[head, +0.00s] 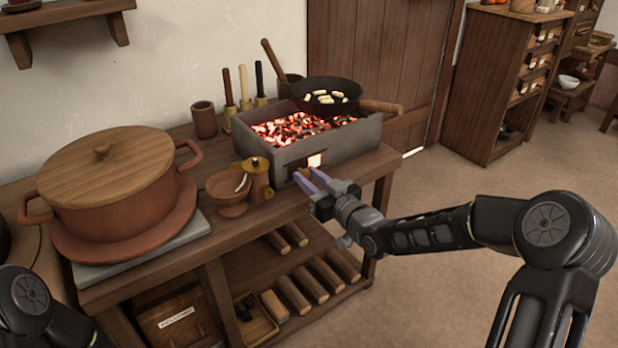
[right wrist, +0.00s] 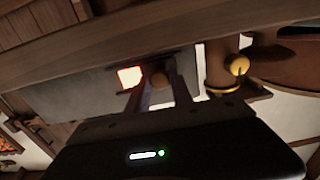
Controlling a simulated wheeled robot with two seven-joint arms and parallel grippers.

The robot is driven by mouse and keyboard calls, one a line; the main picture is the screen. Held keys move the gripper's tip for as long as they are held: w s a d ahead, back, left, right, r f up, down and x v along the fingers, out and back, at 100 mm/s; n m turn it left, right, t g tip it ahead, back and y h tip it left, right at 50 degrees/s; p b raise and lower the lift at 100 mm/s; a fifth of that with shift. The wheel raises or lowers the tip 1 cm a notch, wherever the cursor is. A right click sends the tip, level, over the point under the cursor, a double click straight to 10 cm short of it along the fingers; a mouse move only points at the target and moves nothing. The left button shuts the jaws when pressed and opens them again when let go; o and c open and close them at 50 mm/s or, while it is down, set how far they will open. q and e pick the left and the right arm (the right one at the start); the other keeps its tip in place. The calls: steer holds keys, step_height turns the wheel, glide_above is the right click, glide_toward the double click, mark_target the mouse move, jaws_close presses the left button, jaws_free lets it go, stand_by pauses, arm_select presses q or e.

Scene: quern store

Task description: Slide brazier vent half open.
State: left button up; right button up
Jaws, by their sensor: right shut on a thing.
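The grey brazier (head: 345,142) stands on the wooden bench, full of glowing coals. A bright vent opening (head: 315,160) shows low in its front wall, so the vent is at least partly open. My right gripper (head: 303,177) is at this front wall, its purple fingers shut on the small brown vent knob (right wrist: 159,80). In the right wrist view the knob sits between the fingers, with the glowing opening (right wrist: 130,76) just left of it. The fingers hide part of the vent slide. My left gripper is out of view; only part of my left arm shows.
A black pan (head: 327,97) with food rests on the brazier. A large lidded pot (head: 115,185) fills the bench's left. Floor at right is clear.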

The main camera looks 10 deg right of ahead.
jaws_close()
stand_by(0.8)
steer(key=shift+w+d, duration=0.25)
steer(key=shift+d, duration=0.4)
steer(key=shift+w+d, duration=0.25)
steer(key=shift+d, duration=0.35)
steer(key=o, duration=0.7)
jaws_free()
steer(key=shift+a, duration=0.1)
steer(key=shift+o, duration=0.2)
steer(key=p+v, duration=0.1)
steer(key=v, duration=0.7)
